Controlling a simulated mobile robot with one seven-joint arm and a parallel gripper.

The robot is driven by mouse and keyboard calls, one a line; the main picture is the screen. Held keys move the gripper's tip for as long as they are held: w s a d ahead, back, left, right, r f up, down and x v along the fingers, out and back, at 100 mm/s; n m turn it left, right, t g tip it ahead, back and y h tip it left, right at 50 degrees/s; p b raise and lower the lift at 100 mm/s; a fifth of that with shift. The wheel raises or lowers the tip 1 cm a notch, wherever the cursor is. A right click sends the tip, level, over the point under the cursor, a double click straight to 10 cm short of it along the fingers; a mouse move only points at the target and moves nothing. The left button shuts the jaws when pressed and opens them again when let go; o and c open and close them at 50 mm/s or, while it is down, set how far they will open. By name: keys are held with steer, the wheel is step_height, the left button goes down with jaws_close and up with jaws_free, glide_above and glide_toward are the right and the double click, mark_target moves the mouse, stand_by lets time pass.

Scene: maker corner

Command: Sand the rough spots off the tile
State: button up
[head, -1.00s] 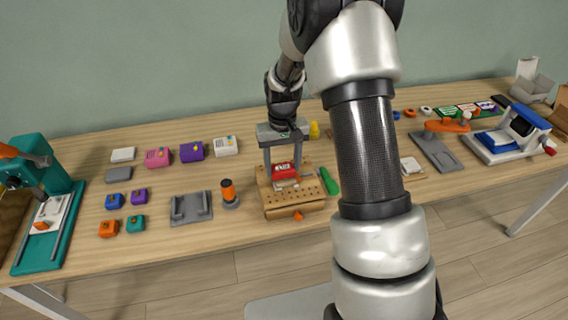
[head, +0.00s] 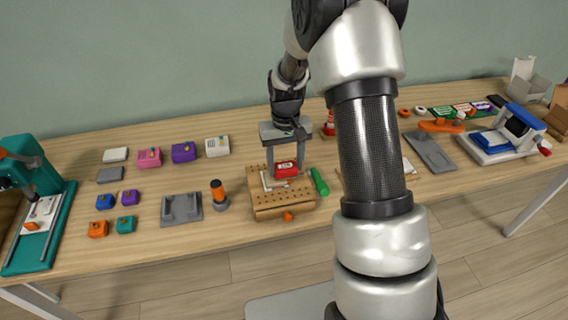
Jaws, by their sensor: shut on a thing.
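My gripper (head: 285,160) is shut on a red sanding block (head: 286,170) with a pale label. It holds the block low over a wooden bench block with holes (head: 270,206). A pale tile (head: 268,182) lies on that bench block, and its left part shows past the sanding block. The rest of the tile is hidden under the block and fingers. I cannot tell whether the block touches the tile. Rough spots are too small to make out.
A green cylinder (head: 319,182) lies close to the right of the bench block. A red cone-like thing (head: 329,124) stands behind. My arm hides part of the table at right.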

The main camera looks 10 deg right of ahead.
step_height(320, 180, up, 4)
steer(key=shift+f+p, duration=0.2)
steer(key=shift+p, duration=0.75)
steer(key=shift+r+p, duration=1.5)
steer(key=shift+r, duration=0.8)
steer(key=shift+f, duration=0.1)
